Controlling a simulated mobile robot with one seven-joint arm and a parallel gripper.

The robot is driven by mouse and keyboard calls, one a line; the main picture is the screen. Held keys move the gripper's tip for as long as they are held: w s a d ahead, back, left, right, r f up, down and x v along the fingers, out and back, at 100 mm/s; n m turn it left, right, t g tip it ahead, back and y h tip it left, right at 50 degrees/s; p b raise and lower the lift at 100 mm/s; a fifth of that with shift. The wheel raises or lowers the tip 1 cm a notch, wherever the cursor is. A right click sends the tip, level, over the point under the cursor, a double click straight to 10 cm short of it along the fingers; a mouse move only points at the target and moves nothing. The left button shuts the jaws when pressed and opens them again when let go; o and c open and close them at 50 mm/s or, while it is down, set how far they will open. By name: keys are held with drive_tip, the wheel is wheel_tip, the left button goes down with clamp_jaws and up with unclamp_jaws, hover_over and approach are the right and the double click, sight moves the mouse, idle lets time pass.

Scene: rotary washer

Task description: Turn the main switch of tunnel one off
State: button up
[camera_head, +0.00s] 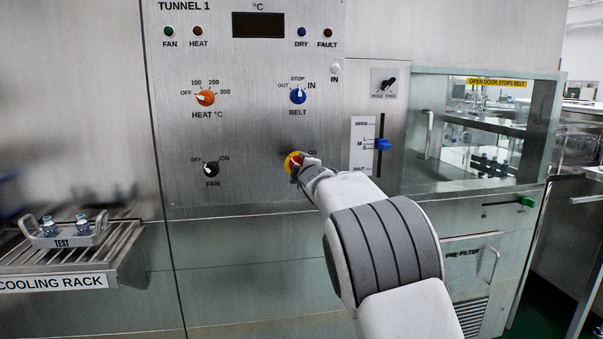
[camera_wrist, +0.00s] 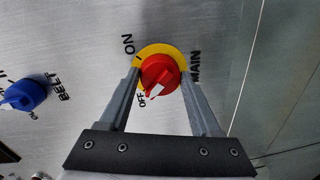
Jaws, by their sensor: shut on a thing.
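The main switch is a red knob (camera_wrist: 160,70) on a yellow ring (camera_wrist: 150,49), seen from close up in the wrist view. ON is printed at its upper left, OFF at its lower left and MAIN at its right. The knob's white mark lies at its lower edge in that view, on the OFF side and away from ON. My gripper (camera_wrist: 163,78) is shut on the red knob, one finger on each side. In the head view the yellow ring (camera_head: 291,159) shows beside my gripper (camera_head: 301,166), which hides much of the knob and the MAIN label.
The TUNNEL 1 panel also holds the blue belt knob (camera_head: 298,96), orange heat knob (camera_head: 205,98) and black fan knob (camera_head: 211,169). A blue slider (camera_head: 383,144) sits right of my gripper. A cooling rack (camera_head: 125,252) juts out at the left.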

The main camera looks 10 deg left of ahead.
idle(0.5)
drive_tip(key=o, duration=1.4)
drive_tip(key=shift+c, duration=0.2)
drive_tip(key=v, duration=1.7)
drive_tip(key=shift+s+b, duration=0.15)
drive_tip(key=shift+b, duration=0.3)
drive_tip(key=shift+d, duration=0.1)
